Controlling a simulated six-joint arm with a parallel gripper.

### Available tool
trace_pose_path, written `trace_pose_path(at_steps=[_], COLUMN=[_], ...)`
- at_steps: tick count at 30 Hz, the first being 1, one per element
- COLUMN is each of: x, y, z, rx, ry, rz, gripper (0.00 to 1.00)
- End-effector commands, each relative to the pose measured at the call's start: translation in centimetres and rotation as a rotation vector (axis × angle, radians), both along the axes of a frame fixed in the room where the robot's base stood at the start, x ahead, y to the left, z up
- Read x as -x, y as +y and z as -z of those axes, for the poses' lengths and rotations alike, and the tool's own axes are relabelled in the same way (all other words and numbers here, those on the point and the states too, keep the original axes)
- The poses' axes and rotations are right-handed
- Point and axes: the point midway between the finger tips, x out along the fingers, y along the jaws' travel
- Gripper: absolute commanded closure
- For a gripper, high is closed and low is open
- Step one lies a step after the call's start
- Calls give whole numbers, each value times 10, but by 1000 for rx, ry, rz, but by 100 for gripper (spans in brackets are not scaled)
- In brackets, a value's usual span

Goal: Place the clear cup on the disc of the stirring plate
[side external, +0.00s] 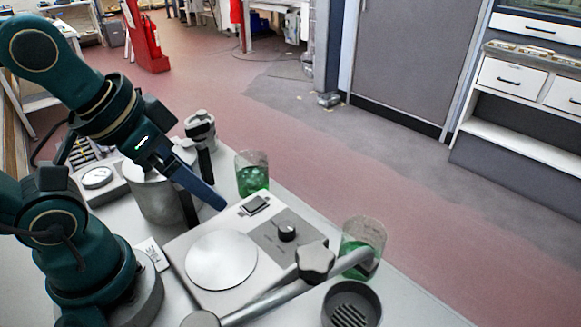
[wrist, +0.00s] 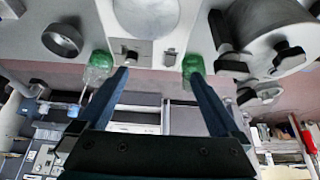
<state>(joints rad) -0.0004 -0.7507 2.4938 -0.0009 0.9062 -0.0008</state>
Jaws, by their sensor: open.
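The stirring plate (side external: 190,238) is a pale box with a round white disc (side external: 221,260), a black knob and a small display. The disc is bare; it also shows at the top of the wrist view (wrist: 147,14). Two clear cups with green contents stand on the bench. One cup (side external: 252,172) is behind the plate's far corner; the other (side external: 363,240) is to the right, partly behind a grey rod. The wrist view shows both, at left (wrist: 98,66) and right (wrist: 191,66). My gripper (wrist: 160,74) is open and empty, above the plate's back-left side.
A metal pot (side external: 158,203) with dark handles stands left of the plate. A grey rod with a star-shaped knob (side external: 315,260) crosses the plate's front right. A grey round dish (side external: 352,303) is at the front right. A small dial device (side external: 98,180) sits behind the arm.

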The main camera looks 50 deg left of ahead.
Motion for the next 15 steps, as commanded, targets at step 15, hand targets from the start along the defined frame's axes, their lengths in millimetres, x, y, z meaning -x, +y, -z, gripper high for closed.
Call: trace_pose_path(at_steps=[15], x=[-20], y=[7], z=[-65], rx=[-6], ry=[62], rz=[-26], gripper=[0])
